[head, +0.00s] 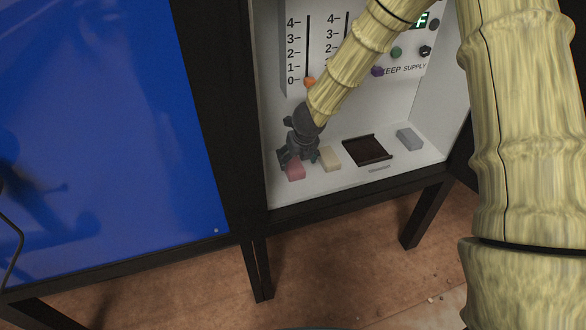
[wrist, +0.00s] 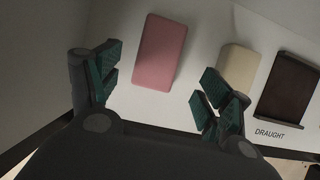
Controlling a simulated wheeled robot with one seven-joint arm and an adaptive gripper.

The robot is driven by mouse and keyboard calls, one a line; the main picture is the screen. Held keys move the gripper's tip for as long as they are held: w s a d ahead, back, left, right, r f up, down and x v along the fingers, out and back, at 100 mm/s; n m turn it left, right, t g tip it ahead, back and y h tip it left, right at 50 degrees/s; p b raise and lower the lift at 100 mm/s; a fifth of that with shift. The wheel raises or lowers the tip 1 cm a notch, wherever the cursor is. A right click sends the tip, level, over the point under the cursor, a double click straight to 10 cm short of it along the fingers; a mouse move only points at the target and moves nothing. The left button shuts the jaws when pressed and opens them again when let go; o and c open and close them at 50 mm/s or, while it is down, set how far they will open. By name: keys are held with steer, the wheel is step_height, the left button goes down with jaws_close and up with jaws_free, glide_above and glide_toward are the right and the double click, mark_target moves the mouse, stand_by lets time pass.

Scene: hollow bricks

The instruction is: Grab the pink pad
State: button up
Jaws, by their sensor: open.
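The pink pad (head: 295,170) lies flat on the white floor of the open box, at its left end. In the wrist view the pink pad (wrist: 160,52) shows as a pink rectangle ahead of and between the open fingers. My gripper (head: 299,158) is dark and hangs down at the pad, hiding part of it in the head view. In the wrist view my gripper (wrist: 157,92) has its green-padded fingers spread wide, with nothing between the tips touching the pad that I can see.
A cream pad (head: 330,158) lies close to the right of the pink pad, beside the right finger. A dark brown tray (head: 367,150) and a grey block (head: 410,138) sit further right. A panel with sliders and knobs (head: 397,52) stands behind. A blue panel (head: 110,130) is at left.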

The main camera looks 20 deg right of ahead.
mark_target(293, 164)
steer(key=shift+w+x, duration=0.2)
steer(key=shift+x, duration=1.1)
steer(key=shift+w+x, duration=0.15)
steer(key=shift+x, duration=1.2)
steer(key=shift+w+a+f, duration=0.1)
steer(key=shift+w+f, duration=0.15)
steer(key=shift+f, duration=0.05)
steer(key=shift+f, duration=0.25)
steer(key=shift+s, duration=0.1)
steer(key=c, duration=1)
